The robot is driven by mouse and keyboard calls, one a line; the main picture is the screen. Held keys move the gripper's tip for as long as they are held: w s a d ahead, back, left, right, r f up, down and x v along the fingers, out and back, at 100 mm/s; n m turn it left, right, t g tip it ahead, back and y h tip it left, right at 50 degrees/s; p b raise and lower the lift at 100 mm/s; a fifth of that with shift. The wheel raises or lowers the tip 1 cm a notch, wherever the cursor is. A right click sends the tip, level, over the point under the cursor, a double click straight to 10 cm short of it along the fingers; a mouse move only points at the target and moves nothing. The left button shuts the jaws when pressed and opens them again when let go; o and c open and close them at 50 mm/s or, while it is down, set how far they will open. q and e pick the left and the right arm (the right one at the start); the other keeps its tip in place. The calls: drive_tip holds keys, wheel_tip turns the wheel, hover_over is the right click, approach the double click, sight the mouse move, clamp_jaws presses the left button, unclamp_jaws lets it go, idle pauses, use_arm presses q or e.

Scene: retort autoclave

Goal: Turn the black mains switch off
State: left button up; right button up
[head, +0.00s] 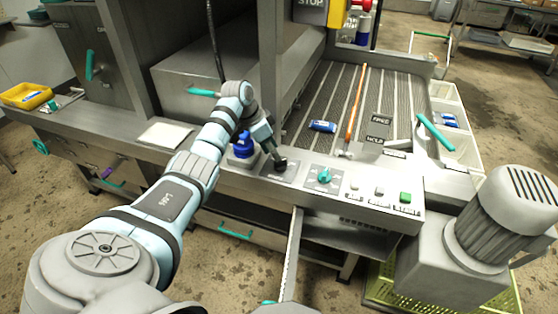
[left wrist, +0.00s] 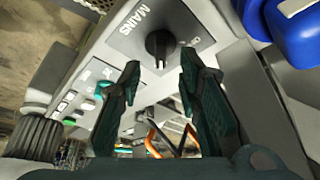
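The black mains switch (left wrist: 158,44) is a round rotary knob with a raised grip on a grey plate marked MAINS in the left wrist view. In the head view the switch (head: 281,163) is partly covered by my left gripper (head: 268,143) on the console's front ledge. In the left wrist view my left gripper (left wrist: 160,66) is open and empty. Its two dark fingers point at the switch, one to each side, with a visible gap between the fingertips and the knob. My right gripper is not in view.
A teal rotary knob (head: 323,176) and a green button (head: 405,197) sit right of the switch. A blue-capped object (head: 243,146) stands close left of the gripper. Behind lies a slatted conveyor (head: 335,95) with a blue packet (head: 322,126) and an orange rod (head: 355,103).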

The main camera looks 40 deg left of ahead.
sight(280, 161)
use_arm(q)
drive_tip(key=x, duration=0.2)
drive_tip(key=b+x, duration=0.1)
drive_tip(key=x, duration=0.2)
drive_tip(key=shift+w+d+f, duration=0.1)
drive_tip(key=shift+w+f, duration=0.05)
drive_tip(key=shift+w, duration=0.15)
drive_tip(key=shift+s, duration=0.15)
clamp_jaws()
